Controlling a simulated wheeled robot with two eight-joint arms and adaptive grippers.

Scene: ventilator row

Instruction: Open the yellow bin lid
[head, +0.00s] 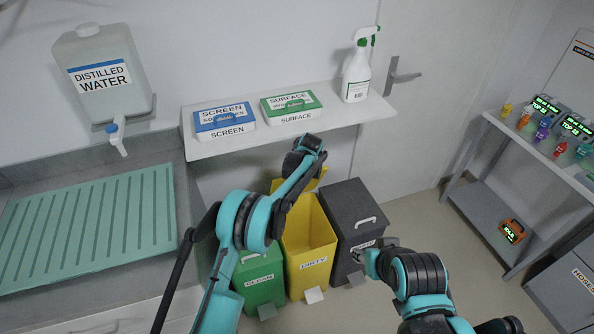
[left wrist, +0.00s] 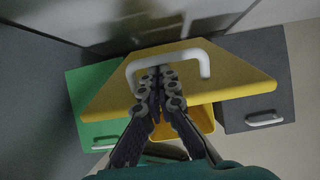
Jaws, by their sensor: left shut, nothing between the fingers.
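The yellow bin (head: 308,240) stands between a green bin and a dark grey bin, with its front labelled DIRTY. Its mouth is open to view in the head view, and its yellow lid (head: 318,181) is raised at the back, partly hidden by my left arm. In the left wrist view the lid (left wrist: 225,78) fills the middle, with a white handle (left wrist: 203,62). My left gripper (left wrist: 159,74) is shut and empty, its fingertips overlapping the handle loop in that view. I cannot tell whether they touch it.
The green bin (head: 258,281) and dark grey bin (head: 352,215) flank the yellow one with lids down. A white shelf (head: 335,117) with labelled boxes and a spray bottle (head: 357,72) overhangs behind. Clear floor (head: 428,215) lies to the right.

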